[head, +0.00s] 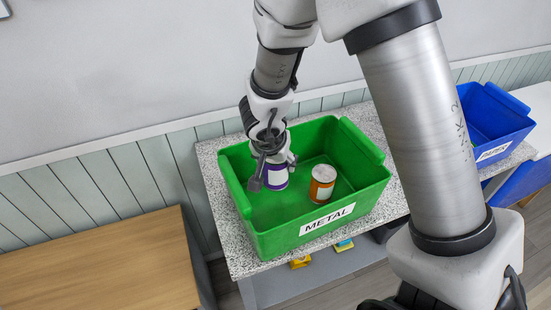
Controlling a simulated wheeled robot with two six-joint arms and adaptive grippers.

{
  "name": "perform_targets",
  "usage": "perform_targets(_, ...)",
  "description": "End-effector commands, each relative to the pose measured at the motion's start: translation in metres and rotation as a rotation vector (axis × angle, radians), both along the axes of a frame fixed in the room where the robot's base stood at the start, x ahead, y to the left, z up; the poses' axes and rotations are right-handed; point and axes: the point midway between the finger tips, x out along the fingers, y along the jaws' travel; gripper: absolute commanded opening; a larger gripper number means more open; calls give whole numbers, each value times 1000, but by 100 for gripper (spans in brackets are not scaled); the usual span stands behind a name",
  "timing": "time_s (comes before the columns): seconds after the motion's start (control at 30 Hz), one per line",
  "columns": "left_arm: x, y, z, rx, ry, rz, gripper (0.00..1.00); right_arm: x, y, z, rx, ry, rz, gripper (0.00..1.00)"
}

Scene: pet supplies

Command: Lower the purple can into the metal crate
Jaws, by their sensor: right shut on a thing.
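The metal crate (261,243) is a green open bin with a white label reading METAL, on a speckled counter in the head view. My right gripper (272,176) reaches down into the crate's left half and is shut on the purple can (276,178). The can has a purple and white wrap and looks upright; its upper part is hidden by the fingers. I cannot tell whether its base touches the crate floor. My left gripper is not in view.
An orange and white can (322,184) stands inside the crate, right of the purple can. A blue bin (492,125) labelled PAPER is at the right. A wooden table (100,265) is at the left. Small yellow items (300,262) lie on a lower shelf.

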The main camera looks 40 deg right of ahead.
Motion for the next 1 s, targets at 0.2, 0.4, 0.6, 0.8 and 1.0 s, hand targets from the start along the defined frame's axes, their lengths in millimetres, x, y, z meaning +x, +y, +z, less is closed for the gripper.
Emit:
perform_targets(0.2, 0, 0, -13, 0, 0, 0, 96, 0, 0, -16, 0, 0, 1, 34)
perform_targets(0.4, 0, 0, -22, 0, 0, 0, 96, 0, 0, -28, 0, 0, 1, 34)
perform_targets(0.6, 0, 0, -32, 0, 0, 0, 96, 0, 0, -40, 0, 0, 0, 34)
perform_targets(0.8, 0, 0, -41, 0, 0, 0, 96, 0, 0, -52, 0, 0, 0, 34)
perform_targets(1.0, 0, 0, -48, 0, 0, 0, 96, 0, 0, -61, -1, 1, 1, 34)
